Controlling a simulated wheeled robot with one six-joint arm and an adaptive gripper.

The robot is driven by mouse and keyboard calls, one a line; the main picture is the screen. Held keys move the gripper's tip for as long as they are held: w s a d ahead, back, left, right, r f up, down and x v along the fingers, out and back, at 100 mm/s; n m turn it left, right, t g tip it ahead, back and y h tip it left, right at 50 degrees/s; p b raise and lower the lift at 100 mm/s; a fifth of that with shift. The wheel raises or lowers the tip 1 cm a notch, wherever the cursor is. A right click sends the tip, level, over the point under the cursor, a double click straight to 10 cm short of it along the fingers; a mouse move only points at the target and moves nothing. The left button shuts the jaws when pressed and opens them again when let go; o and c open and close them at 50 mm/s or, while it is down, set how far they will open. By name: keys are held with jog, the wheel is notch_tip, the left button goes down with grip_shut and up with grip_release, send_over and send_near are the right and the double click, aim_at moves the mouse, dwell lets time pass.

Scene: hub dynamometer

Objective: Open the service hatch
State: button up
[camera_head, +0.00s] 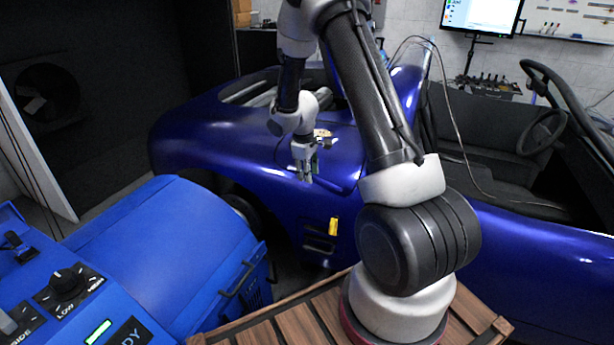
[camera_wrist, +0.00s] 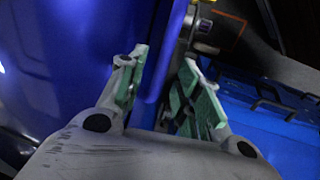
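My gripper (camera_head: 304,176) hangs in front of the blue car's flank, above the wheel arch, fingers pointing down. In the wrist view my gripper (camera_wrist: 164,60) is open, with green pads apart and nothing between them. A blue machine cover (camera_head: 165,245) with a dark handle (camera_head: 238,279) on its right end stands at lower left, apart from the gripper. In the wrist view a blue unit (camera_wrist: 285,130) with dark handle-like bars (camera_wrist: 278,97) lies right of the fingers. No part is labelled as the service hatch, so I cannot tell which panel it is.
The blue car (camera_head: 235,140) fills the middle and right. A yellow piece (camera_head: 333,226) sits by its side vent. A control console (camera_head: 70,295) with a knob is at lower left. A slatted wooden surface (camera_head: 290,322) lies in front. A screen (camera_head: 482,15) hangs behind.

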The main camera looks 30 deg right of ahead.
jog(key=shift+w+d+f, duration=0.1)
jog(key=shift+d+f, duration=0.1)
jog(key=shift+f, duration=0.8)
grip_shut()
jog(key=shift+r, duration=0.1)
